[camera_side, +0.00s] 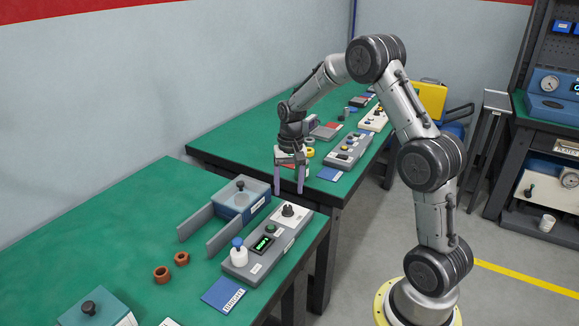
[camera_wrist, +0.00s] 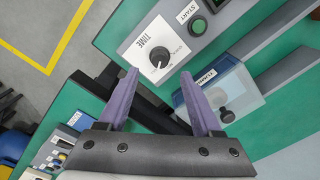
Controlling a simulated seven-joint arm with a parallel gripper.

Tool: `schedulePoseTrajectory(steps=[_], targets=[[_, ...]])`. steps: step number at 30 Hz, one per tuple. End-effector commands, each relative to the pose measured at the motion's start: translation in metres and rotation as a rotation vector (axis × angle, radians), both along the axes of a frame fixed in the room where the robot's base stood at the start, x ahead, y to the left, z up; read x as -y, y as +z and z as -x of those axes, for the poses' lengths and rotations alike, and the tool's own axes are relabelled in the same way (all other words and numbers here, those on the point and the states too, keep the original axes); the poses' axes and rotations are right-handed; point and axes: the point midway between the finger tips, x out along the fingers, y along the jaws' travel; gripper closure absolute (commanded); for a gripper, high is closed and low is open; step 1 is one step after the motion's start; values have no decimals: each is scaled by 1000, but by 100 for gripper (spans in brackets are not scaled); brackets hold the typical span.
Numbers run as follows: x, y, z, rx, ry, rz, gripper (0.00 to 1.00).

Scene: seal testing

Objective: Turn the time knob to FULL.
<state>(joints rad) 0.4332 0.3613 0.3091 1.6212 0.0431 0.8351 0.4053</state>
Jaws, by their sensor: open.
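The time knob (camera_side: 288,210) is a black dial on a white plate at the far right end of the grey control box (camera_side: 238,266). In the wrist view the knob (camera_wrist: 160,57) sits beside the printed word TIME, with small scale marks around it. Those marks and the pointer setting are too small to read. My gripper (camera_side: 289,191) is open and empty, with its two purple fingers pointing down above the knob's end of the box. In the wrist view the gripper (camera_wrist: 160,73) has its fingertips apart, one on each side of the knob, not visibly touching it.
A blue card (camera_side: 223,294) and brown rings (camera_side: 162,274) lie on the green bench.

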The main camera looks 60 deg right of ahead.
Motion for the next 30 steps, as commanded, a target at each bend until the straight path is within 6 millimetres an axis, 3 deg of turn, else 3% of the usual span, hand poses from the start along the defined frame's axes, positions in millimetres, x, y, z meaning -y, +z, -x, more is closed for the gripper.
schedulePoseTrajectory(steps=[3, 9, 15, 26, 28, 30], targets=[[1, 28, 0, 5, -1, 3, 34], [2, 61, 1, 3, -1, 2, 34], [2, 75, 2, 1, -1, 1, 34], [0, 76, 1, 1, 3, 0, 34], [-6, 83, -2, 16, 19, 7, 34], [-16, 103, -6, 57, 43, 25, 34]])
